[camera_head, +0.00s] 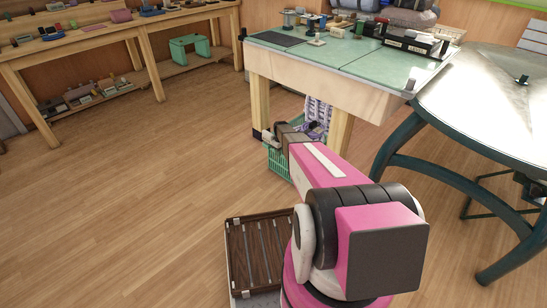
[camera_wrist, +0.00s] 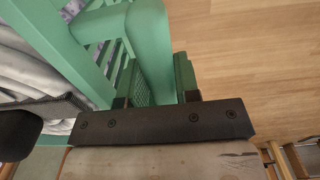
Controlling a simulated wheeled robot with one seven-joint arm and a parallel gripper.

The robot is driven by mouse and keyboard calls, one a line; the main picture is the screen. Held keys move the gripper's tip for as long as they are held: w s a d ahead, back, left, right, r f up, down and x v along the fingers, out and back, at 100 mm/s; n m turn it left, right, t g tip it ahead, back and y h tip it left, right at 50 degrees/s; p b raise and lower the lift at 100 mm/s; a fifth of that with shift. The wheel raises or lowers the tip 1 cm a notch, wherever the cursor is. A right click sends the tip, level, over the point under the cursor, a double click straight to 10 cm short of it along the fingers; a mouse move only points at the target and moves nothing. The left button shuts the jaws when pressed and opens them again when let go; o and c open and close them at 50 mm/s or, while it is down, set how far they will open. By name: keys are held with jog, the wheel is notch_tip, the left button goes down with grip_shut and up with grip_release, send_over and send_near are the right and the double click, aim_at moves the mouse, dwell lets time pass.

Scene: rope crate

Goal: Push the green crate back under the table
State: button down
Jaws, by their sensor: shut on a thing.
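The green crate (camera_head: 279,164) stands on the floor by the near legs of the green-topped table (camera_head: 388,69) in the head view. Its lower front shows, and my arm hides much of the rest. White and purple rope (camera_head: 317,118) shows above it. In the wrist view, the crate's green rim and slatted wall (camera_wrist: 97,22) fill the upper left. My gripper (camera_wrist: 157,80) is shut on the crate's edge, with one finger on each side of it. In the head view my gripper (camera_head: 264,136) is small and partly hidden at the crate.
A brown slatted tray (camera_head: 235,262) is low in front, beside my arm. A round metal table (camera_head: 475,90) with curved dark legs stands at the right. A wooden bench (camera_head: 85,42) runs along the left wall. The floor on the left is clear.

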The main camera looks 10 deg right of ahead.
aim_at(304, 130)
jog(key=w+d, duration=0.4)
jog(key=d, duration=0.2)
jog(key=w+d, duration=0.4)
jog(key=d, duration=0.2)
jog(key=w+d, duration=0.4)
jog(key=d, duration=0.2)
jog(key=shift+w+d, duration=0.2)
jog(key=shift+w, duration=0.05)
jog(key=c, duration=0.8)
grip_release()
jog(key=shift+c, duration=0.2)
jog(key=shift+r, duration=0.15)
notch_tip(304, 130, up, 4)
jog(key=shift+f, duration=0.1)
jog(key=s+a+r, duration=0.1)
jog(key=a+r, duration=0.1)
jog(key=a, duration=0.1)
jog(key=s+a+r, duration=0.1)
jog(key=a+r, duration=0.1)
jog(key=a, duration=0.2)
jog(key=s+a+r, duration=0.1)
jog(key=a+r, duration=0.2)
jog(key=a, duration=0.1)
jog(key=shift+a, duration=0.15)
